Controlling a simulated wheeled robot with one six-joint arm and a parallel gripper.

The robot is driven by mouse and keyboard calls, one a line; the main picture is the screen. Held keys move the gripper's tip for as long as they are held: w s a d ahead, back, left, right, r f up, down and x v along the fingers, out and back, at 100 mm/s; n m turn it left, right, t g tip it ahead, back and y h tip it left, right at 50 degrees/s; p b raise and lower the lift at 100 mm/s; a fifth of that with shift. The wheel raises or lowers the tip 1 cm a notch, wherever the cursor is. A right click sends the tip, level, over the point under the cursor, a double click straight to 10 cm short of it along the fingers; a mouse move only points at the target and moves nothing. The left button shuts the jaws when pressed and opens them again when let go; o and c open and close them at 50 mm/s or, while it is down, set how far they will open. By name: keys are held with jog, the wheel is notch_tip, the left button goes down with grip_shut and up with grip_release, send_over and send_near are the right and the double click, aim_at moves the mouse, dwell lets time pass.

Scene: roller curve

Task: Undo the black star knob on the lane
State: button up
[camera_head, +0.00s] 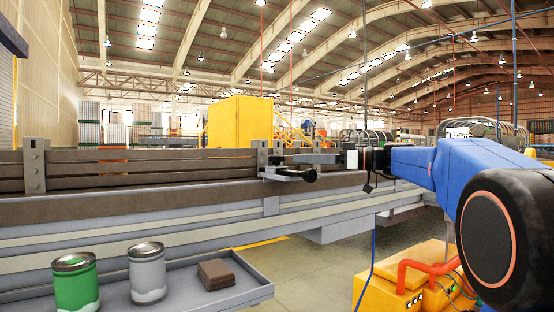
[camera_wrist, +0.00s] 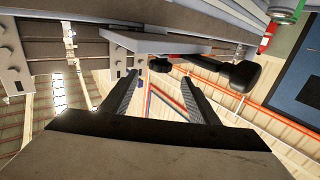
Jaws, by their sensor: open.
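The black star knob (camera_wrist: 160,65) sits against a light grey bracket plate (camera_wrist: 150,41) on the lane in the wrist view. In the camera_head view a small black shape at the bracket looks like the same knob (camera_head: 277,160). My gripper (camera_wrist: 159,79) is open and empty. Its two fingers point at the knob, which shows between and just beyond the fingertips; I cannot tell whether they touch. In the camera_head view my gripper (camera_head: 298,158) reaches in from the right, level with the lane's side rails. A black lever handle (camera_wrist: 245,75) sticks out beside the knob.
The lane (camera_head: 130,210) runs across the view with dark side rails. A green can (camera_head: 76,285), a grey can (camera_head: 147,275) and a brown block (camera_head: 216,274) stand on a grey tray (camera_head: 255,290) below. Yellow equipment (camera_head: 420,275) is at lower right. Floor shows between.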

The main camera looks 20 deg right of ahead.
aim_at(277, 157)
jog(key=x, duration=0.9)
jog(key=shift+w+a, duration=0.15)
jog(key=shift+a, duration=0.2)
jog(key=c, duration=1.1)
